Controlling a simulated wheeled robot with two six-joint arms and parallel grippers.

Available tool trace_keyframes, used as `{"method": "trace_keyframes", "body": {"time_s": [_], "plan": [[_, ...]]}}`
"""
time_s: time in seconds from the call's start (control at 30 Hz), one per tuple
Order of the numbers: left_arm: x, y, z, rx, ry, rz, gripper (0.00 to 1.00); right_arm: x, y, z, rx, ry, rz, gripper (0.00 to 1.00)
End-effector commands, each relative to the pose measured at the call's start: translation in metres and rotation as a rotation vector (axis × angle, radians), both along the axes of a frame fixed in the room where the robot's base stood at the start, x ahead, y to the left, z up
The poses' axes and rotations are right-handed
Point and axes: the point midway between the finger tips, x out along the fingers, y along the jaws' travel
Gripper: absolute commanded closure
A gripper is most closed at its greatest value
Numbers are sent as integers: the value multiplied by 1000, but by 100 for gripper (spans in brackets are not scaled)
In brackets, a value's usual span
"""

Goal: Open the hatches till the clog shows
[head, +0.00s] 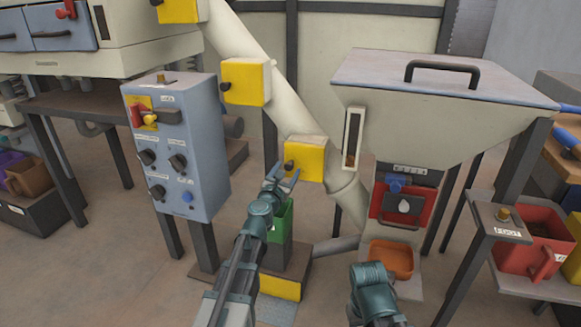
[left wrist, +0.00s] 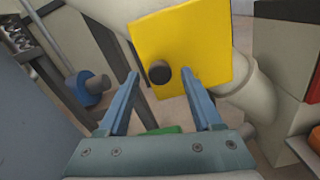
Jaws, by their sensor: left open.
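Three yellow hatches sit along a slanting cream pipe: an upper one (head: 180,10), a middle one (head: 243,82) and a lower one (head: 306,160). Each has a dark knob on its left side and looks shut. No clog shows. My left gripper (head: 284,178) is open just in front of the lower hatch. In the left wrist view the lower hatch (left wrist: 190,40) faces me, and its black knob (left wrist: 159,73) lies between the open fingers (left wrist: 160,85), with no clear contact. My right arm shows at the bottom, but its fingertips are out of view.
A blue-grey control box (head: 180,150) with knobs and a red-yellow switch stands at left. A cream hopper (head: 440,110) with a grey lid stands at right, above an orange tray (head: 390,260). A red bin (head: 530,250) is far right.

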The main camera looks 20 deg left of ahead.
Motion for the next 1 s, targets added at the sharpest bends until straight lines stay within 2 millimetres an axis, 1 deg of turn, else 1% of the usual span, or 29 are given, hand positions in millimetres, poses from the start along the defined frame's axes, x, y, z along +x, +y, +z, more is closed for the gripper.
{"method": "trace_keyframes", "body": {"time_s": [0.03, 0.13, 0.43, 0.47, 0.5, 0.57, 0.6, 0.67, 0.8, 0.83, 1.0], "plan": [[10, 0, 0, 0, 0, 0, 34, 0, 0, 0, 0, 0, 0, 50], [16, 0, 0, 0, 0, 1, 34, 0, 0, 0, 0, 0, 0, 50], [18, 0, 0, 0, 0, 2, 34, 0, 0, 0, 0, 0, 0, 50], [18, 0, 0, 0, 0, 2, 37, 0, 0, 0, 0, 0, 0, 50], [18, 0, 0, 0, 0, 2, 44, 0, 0, 0, 0, 0, 0, 50], [18, 0, 0, 0, 0, 2, 55, 0, 0, 0, 0, 0, 0, 50], [18, 0, 0, 0, 0, 2, 62, 0, 0, 0, 0, 0, 0, 50], [18, 0, 0, 0, 0, 2, 73, 0, 0, 0, 0, 0, 0, 50], [18, 0, 0, 0, 0, 2, 98, 0, 0, 0, 0, 0, 0, 50], [18, 0, 0, 0, 0, 2, 100, 0, 0, 0, 0, 0, 0, 50], [18, 0, 0, 0, 0, 2, 100, 0, 0, 0, 0, 0, 0, 50]]}}
